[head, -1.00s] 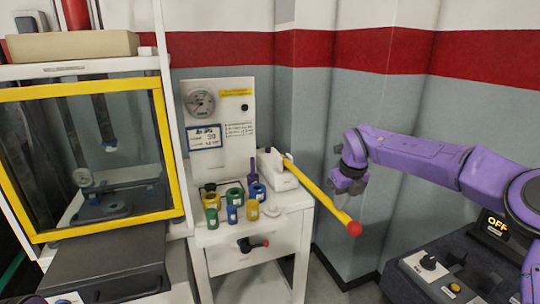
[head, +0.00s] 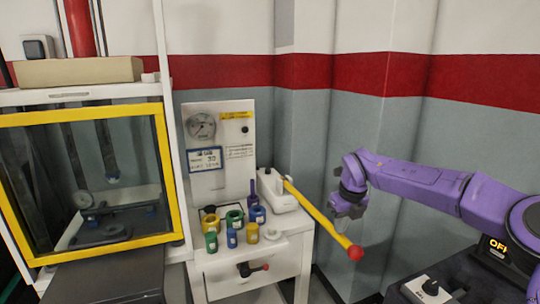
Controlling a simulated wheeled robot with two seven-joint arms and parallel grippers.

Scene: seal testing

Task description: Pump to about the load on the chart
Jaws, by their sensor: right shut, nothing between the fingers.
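A hand pump (head: 278,198) with a white body stands on the white cabinet (head: 235,267). Its yellow lever (head: 318,218) slopes down to the right, ending in a red knob (head: 355,253) past the cabinet's edge. A round gauge (head: 201,126) sits on the upright white panel behind. Below it is a blue-framed chart (head: 205,159) whose figure looks like 30. My right gripper (head: 346,212) is shut and empty, above the lever's outer end and pointing down; I cannot tell whether it touches the lever. My left gripper is not in view.
Several green, blue and yellow cylindrical pieces (head: 234,217) stand on the cabinet top. A yellow-framed guard window (head: 90,112) fronts the press at left. A dark box with an OFF display (head: 496,246) stands at lower right.

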